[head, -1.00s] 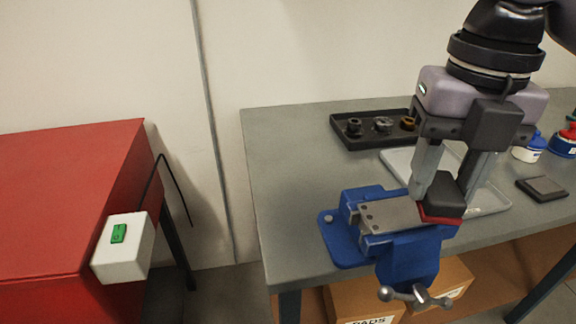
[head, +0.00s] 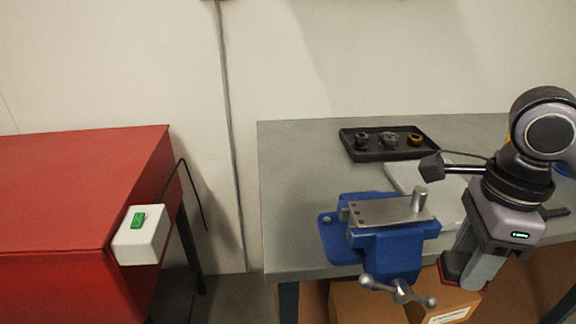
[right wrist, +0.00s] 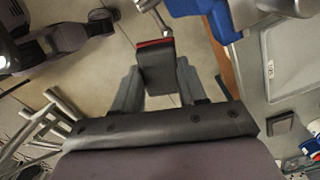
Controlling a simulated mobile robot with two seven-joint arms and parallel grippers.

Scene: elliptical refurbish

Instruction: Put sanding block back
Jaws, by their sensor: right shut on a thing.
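The sanding block is dark with a red face. It sits between the fingers of my right gripper (head: 462,276), which is shut on it. The block's red edge (head: 452,284) shows low in front of the bench in the head view. In the right wrist view the block (right wrist: 155,72) is held between both fingers, with floor beyond it. The blue vise (head: 385,250) to the left holds a metal plate (head: 385,211) with a short upright post. The block is apart from the plate. My left gripper is not in view.
A black tray (head: 372,153) with several small parts stands at the back of the grey bench (head: 290,170). A pale tray (head: 402,178) lies behind the vise, partly hidden by my arm. Boxes (head: 365,305) are below. A red cabinet (head: 80,190) stands left.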

